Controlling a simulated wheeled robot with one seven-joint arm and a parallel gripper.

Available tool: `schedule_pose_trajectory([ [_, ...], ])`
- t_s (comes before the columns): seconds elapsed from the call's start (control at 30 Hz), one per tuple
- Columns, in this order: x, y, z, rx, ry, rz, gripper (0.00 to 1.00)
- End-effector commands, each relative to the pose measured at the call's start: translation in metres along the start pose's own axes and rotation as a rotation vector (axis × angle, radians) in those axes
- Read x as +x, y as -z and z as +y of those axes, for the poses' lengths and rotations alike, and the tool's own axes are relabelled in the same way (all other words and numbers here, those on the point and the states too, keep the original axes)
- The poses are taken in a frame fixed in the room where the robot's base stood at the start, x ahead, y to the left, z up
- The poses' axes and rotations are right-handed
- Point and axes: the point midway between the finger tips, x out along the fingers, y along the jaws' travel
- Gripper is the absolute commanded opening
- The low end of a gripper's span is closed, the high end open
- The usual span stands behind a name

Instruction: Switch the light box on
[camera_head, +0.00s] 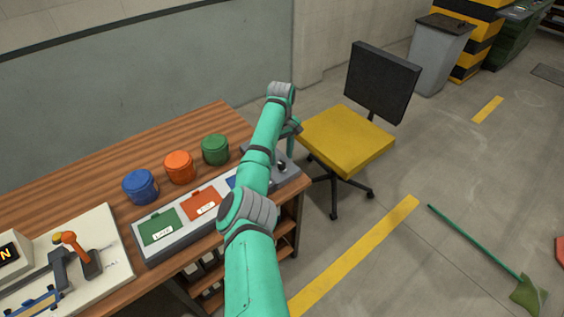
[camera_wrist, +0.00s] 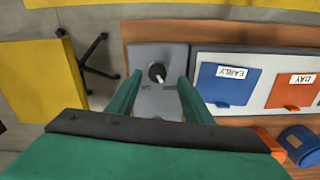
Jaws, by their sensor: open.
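A grey control box (camera_wrist: 150,52) with a black rotary knob (camera_wrist: 157,72) sits at the table's end. The knob has a white mark pointing toward the lower right in the wrist view. In the head view the grey box (camera_head: 289,173) is partly hidden by my arm. The long pale panel beside it (camera_head: 150,247) appears to be the light box; I cannot tell whether it is lit. It carries green, orange and blue plates, with EARLY and DAY readable in the wrist view. My gripper (camera_wrist: 160,77) is open, its fingers on either side of the knob in view, apparently above it and holding nothing.
Blue (camera_head: 140,187), orange (camera_head: 179,167) and green (camera_head: 215,150) round containers stand behind the panel on the wooden table (camera_head: 90,176). A white board with a lever device (camera_head: 75,255) is at left. A yellow chair (camera_head: 345,140) stands close to the table's right end.

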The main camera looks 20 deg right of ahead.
Motion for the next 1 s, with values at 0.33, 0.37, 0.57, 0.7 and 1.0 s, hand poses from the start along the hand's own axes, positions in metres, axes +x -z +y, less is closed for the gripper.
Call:
schedule_pose_trajectory([
  [0.33,0.037,-0.002,0.003,0.005,0.000,0.000,0.46],
  [0.37,0.038,-0.002,0.003,0.005,0.000,0.001,0.46],
  [0.57,0.040,-0.002,0.004,0.005,-0.001,0.001,0.46],
  [0.7,0.040,-0.002,0.003,0.005,0.000,0.001,0.37],
  [1.0,0.040,-0.002,0.003,0.008,0.000,0.001,0.05],
])
